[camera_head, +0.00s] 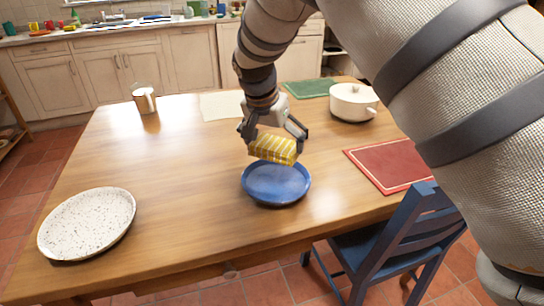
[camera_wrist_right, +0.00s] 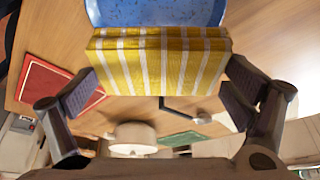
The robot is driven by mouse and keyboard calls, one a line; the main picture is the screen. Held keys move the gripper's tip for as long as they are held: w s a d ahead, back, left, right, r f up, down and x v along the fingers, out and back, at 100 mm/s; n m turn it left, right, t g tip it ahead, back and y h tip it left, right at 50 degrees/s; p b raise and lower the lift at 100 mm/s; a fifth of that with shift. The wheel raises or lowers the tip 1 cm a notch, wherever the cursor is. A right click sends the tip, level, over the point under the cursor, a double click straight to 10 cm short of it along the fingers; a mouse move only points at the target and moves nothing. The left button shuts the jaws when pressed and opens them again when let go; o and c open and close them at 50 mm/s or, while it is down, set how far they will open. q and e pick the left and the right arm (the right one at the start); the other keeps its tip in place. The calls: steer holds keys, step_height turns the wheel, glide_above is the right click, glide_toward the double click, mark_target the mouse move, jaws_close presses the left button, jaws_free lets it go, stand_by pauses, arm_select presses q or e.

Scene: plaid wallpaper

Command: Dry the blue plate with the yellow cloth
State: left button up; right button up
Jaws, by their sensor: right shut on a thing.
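A blue plate (camera_head: 276,184) lies on the wooden table, near its front edge. My right gripper (camera_head: 275,138) is above the plate's far side, shut on a folded yellow cloth (camera_head: 273,149) with white stripes. The cloth hangs over the far rim of the plate; I cannot tell if it touches it. In the right wrist view the cloth (camera_wrist_right: 160,62) sits between the two fingers and the plate (camera_wrist_right: 150,12) shows behind it. My left gripper is not in view.
A speckled white platter (camera_head: 88,222) lies at the table's left front. A blue chair (camera_head: 385,248) stands at the front right.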

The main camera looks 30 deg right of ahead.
steer(key=b, duration=0.1)
glide_above(277, 177)
steer(key=s+a, duration=0.1)
steer(key=a, duration=0.1)
steer(key=f, duration=0.6)
steer(key=shift+d+f, duration=0.2)
steer(key=shift+f, duration=0.1)
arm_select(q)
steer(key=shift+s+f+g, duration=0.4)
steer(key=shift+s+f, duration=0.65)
arm_select(e)
steer(key=shift+f, duration=0.5)
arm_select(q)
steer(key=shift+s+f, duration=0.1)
arm_select(e)
steer(key=shift+f, duration=0.4)
